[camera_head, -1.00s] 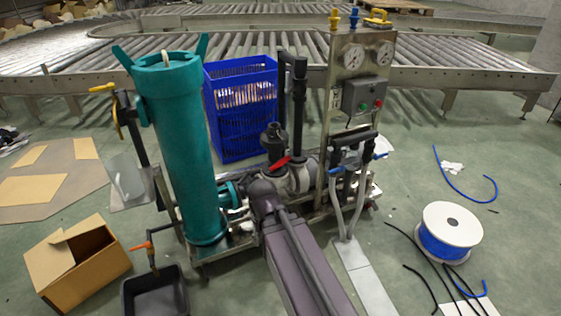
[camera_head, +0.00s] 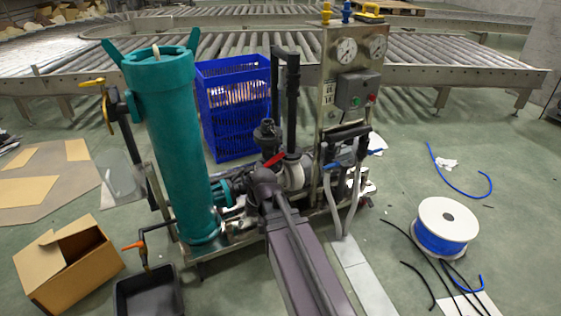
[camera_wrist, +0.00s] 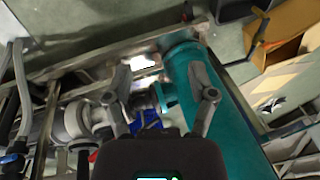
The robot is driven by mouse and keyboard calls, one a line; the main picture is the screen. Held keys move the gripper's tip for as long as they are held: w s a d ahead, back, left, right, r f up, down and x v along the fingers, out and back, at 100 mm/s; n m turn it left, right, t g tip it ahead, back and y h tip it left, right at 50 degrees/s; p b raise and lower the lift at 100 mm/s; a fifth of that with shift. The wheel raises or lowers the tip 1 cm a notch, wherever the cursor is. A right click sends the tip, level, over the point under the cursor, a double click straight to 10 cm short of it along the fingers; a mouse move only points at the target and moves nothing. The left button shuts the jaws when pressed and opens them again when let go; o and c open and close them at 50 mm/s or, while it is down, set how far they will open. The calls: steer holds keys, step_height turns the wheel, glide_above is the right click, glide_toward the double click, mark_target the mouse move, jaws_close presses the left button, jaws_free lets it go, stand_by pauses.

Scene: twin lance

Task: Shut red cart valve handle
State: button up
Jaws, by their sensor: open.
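The red valve handle (camera_head: 274,159) is a short red lever on the cart's pipework, tilted up to the right, just above and behind the end of my arm in the head view. In the wrist view a small red piece, likely this handle (camera_wrist: 93,156), shows at the lower left, beside my gripper's body and outside the fingers. My gripper (camera_wrist: 160,75) is open and empty, its two grey fingers spread over the cart between the grey pump fittings and the teal cylinder (camera_wrist: 215,105). In the head view my arm hides the fingers and part of the valve.
The tall teal cylinder (camera_head: 177,150) stands left of the valve. A black vertical pipe (camera_head: 292,100) and the steel gauge panel (camera_head: 350,75) stand close behind and right. A blue crate (camera_head: 232,110) is behind. A cardboard box (camera_head: 70,262) and black tub (camera_head: 148,292) lie front left.

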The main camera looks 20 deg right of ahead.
steer(key=w+d+f+m+t+y+b, duration=0.2)
steer(key=w+d+t+b, duration=0.15)
steer(key=w+d, duration=0.45)
steer(key=m+t+b, duration=0.7)
steer(key=t+b, duration=0.1)
glide_toward(282, 156)
steer(key=s, duration=0.2)
steer(key=shift+s+d+r, duration=0.2)
steer(key=shift+s+d, duration=0.05)
steer(key=shift+d, duration=0.1)
steer(key=shift+w, duration=0.1)
steer(key=b+x, duration=0.4)
steer(key=x, duration=0.9)
steer(key=shift+w+a, duration=0.1)
steer(key=shift+w, duration=0.25)
steer(key=shift+c, duration=0.2)
jaws_close()
